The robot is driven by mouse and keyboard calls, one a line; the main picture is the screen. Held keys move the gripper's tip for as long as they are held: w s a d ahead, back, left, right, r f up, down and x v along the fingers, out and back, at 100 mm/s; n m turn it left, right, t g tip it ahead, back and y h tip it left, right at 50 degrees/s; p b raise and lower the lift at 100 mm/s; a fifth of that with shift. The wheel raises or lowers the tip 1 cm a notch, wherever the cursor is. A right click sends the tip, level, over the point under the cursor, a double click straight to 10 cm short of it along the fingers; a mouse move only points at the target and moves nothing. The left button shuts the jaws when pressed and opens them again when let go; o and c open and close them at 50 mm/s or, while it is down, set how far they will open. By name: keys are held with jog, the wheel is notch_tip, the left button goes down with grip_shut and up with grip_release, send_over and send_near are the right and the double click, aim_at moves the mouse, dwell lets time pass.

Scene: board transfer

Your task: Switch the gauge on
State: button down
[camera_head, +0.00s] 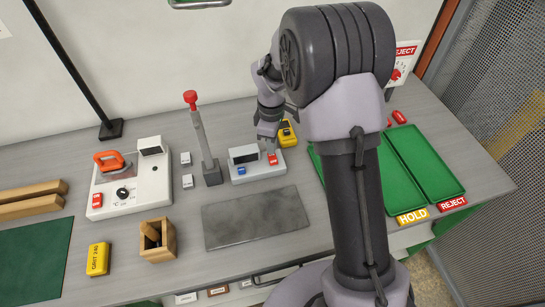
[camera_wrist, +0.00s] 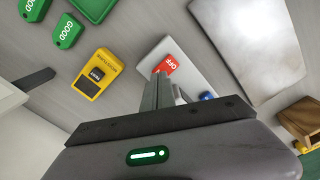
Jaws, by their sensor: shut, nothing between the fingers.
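The gauge (camera_head: 241,177) is a light grey box on the bench with a dark display (camera_head: 244,154), a blue button (camera_head: 241,170) and a red switch (camera_head: 272,160). In the wrist view the red switch (camera_wrist: 165,67) reads OFF, and part of the blue button (camera_wrist: 207,96) shows. My gripper (camera_head: 268,142) is shut and empty, pointing down over the right end of the gauge. In the wrist view its fingers (camera_wrist: 158,86) reach right up to the red switch and cover part of it. I cannot tell whether they touch it.
A yellow moisture meter (camera_head: 287,134) lies just behind the gauge. A grey post with a red knob (camera_head: 190,97) stands to the left. A dark flat plate (camera_head: 255,217) lies in front. Green trays (camera_head: 425,165) are at the right. A white unit (camera_head: 130,195) with an orange-handled tool stands further left.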

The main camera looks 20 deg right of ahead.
jog(key=shift+f+b, duration=0.5)
jog(key=shift+f, duration=0.4)
notch_tip(320, 180, up, 7)
jog(key=p, duration=0.6)
dwell(0.4)
jog(key=s+a+r+m+t+y+b, duration=0.1)
jog(key=s+a+r+m+t+b, duration=0.15)
jog(key=s+r+m+b, duration=0.75)
jog(key=s+a+m+t+y+b, duration=0.1)
jog(key=s+m+t, duration=0.2)
jog(key=s, duration=1.3)
jog(key=m, duration=0.3)
jog(key=shift+s+a+r, duration=0.15)
jog(key=shift+a+r, duration=0.05)
jog(key=shift+r, duration=0.1)
